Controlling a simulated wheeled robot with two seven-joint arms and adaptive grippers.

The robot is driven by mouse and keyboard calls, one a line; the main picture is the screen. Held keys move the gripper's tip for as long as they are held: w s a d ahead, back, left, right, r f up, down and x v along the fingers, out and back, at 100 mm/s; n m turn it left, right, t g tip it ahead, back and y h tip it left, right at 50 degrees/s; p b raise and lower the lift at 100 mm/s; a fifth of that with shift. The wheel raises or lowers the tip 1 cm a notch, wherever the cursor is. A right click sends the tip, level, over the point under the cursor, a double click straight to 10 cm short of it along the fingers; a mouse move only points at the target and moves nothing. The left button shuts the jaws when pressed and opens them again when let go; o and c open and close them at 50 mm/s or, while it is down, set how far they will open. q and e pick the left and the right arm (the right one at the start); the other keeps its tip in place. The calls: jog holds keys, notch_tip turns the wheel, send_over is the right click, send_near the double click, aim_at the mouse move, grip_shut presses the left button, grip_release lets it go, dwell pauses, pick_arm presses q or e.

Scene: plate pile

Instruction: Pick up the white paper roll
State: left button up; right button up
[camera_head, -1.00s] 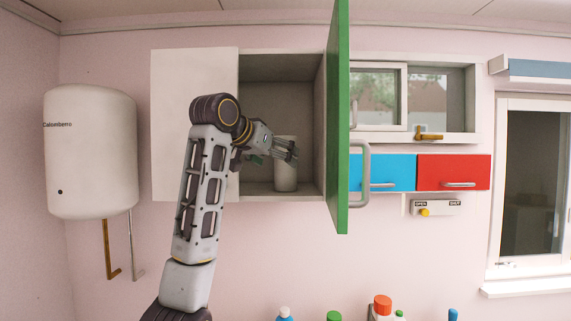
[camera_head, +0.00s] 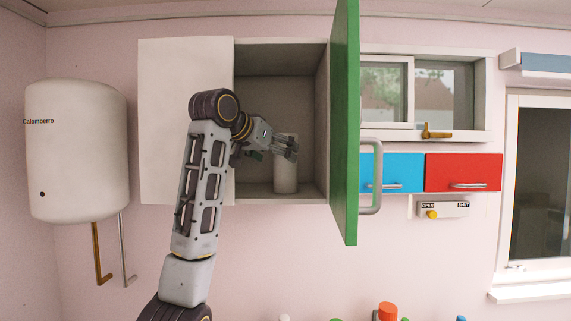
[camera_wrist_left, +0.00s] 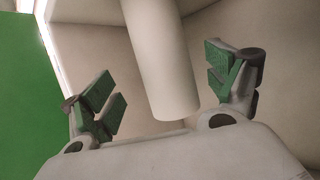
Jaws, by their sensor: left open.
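The white paper roll (camera_head: 286,177) stands upright on the floor of the open wall cabinet (camera_head: 275,201), near its right side. My left gripper (camera_head: 284,146) reaches into the cabinet in front of the roll and hides its upper part in the head view. In the left wrist view the roll (camera_wrist_left: 164,70) lies between the two green-padded fingers of the gripper (camera_wrist_left: 166,85), with a visible gap on each side. The gripper is open and holds nothing. My right gripper is not in view.
The green cabinet door (camera_head: 345,130) stands swung open just right of the opening. A closed white cabinet front (camera_head: 180,110) is on the left. Blue (camera_head: 390,173) and red (camera_head: 463,173) drawers hang to the right. Bottle tops, including an orange cap (camera_head: 388,311), show along the bottom edge.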

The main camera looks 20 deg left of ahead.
aim_at(283, 158)
pick_arm(q)
jog(key=shift+x, duration=0.9)
jog(key=shift+p, duration=0.3)
jog(key=shift+a+p+x, duration=0.15)
jog(key=shift+p+x, duration=0.3)
jog(key=shift+x, duration=0.35)
jog(key=shift+a+p+x, duration=0.1)
jog(key=shift+p+x, duration=0.35)
jog(key=shift+x, duration=1.4)
jog(key=c, duration=1.2)
